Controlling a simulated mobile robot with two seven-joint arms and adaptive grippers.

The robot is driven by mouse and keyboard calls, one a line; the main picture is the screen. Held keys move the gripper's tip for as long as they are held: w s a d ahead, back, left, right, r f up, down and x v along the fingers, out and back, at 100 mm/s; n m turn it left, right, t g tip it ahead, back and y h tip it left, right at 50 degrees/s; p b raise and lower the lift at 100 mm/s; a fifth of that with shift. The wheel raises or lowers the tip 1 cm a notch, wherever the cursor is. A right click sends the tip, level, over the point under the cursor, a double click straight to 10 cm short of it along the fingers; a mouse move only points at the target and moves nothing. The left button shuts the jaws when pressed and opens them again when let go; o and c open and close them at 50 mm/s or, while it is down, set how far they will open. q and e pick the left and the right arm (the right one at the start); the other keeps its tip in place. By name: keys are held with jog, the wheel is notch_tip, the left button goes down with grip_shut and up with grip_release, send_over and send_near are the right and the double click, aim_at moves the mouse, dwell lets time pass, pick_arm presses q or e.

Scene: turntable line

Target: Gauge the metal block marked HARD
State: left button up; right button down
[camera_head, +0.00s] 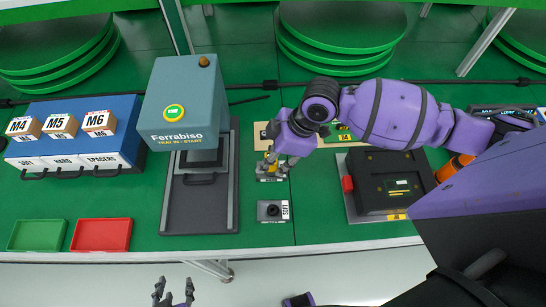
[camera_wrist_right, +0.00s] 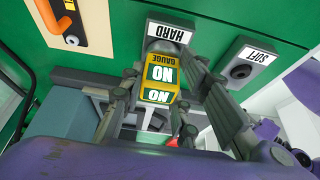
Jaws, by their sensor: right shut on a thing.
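My right gripper (camera_head: 272,168) is shut on a yellow gauge (camera_wrist_right: 160,95) with green NO labels, upright between its fingers. The gauge is right at the block marked HARD (camera_wrist_right: 171,32), whose label shows past it in the right wrist view. Gauge and fingers hide the block's middle, so I cannot tell whether the gauge's tip is in a hole. The block marked SOFT (camera_head: 272,211) lies apart, nearer the table's front edge; its dark round hole shows in the right wrist view (camera_wrist_right: 241,71). My left gripper (camera_head: 175,292) is open and empty in front of the table.
A grey Ferrabiso machine (camera_head: 183,105) with a tray stands left of the blocks. A black device (camera_head: 387,182) stands to their right. Green (camera_head: 38,235) and red (camera_head: 101,235) trays lie front left, before a blue cabinet (camera_head: 112,112). A board lies behind the gripper.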

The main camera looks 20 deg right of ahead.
jog(key=c, duration=1.3)
grip_release()
jog(key=shift+o, duration=0.2)
jog(key=v, duration=1.2)
